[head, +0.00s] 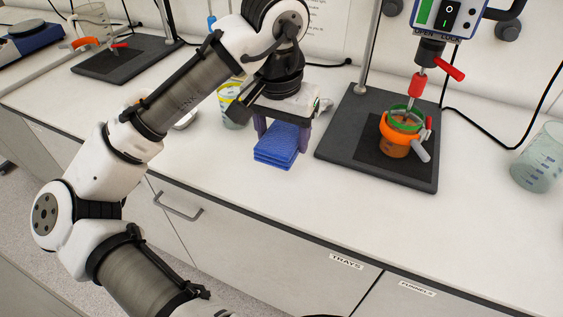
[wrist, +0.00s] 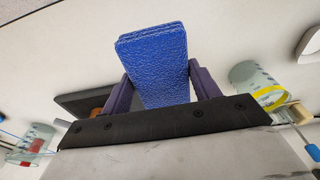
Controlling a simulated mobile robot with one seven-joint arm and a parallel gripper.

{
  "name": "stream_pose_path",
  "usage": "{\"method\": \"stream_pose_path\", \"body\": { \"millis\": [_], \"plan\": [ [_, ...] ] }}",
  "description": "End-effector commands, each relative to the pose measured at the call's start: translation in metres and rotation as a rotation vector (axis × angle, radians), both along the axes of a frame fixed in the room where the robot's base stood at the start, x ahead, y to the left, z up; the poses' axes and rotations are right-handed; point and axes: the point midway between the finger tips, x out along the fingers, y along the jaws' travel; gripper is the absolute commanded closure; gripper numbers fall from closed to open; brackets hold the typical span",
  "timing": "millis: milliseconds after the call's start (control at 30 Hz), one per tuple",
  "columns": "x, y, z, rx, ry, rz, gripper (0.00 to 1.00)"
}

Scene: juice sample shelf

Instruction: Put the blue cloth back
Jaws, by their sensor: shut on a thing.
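The blue cloth (head: 281,143) is a folded, layered stack. It shows below my gripper (head: 278,128) in the head view, over the white bench near its front edge. In the wrist view the blue cloth (wrist: 156,65) sits between the two dark purple fingers of my gripper (wrist: 158,88). The fingers are shut on its two sides. I cannot tell whether the cloth touches the bench or hangs just above it.
A stirrer base (head: 340,135) holds a beaker of brown liquid (head: 396,143) with an orange clamp, right of my gripper. A beaker with a yellow band (head: 231,108) stands to the left. Another beaker (head: 540,160) is at far right. Bench between the stirrer base and front edge is clear.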

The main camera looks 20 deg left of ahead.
Motion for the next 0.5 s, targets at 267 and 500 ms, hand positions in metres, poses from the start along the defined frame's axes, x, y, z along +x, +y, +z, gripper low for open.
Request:
{"method": "stream_pose_path", "body": {
  "millis": [267, 500],
  "plan": [
    [0.000, 0.000, -0.036, -0.001, 0.000, 0.000, 0.60],
    [0.000, 0.000, -0.064, -0.003, 0.001, 0.000, 0.60]
  ]
}}
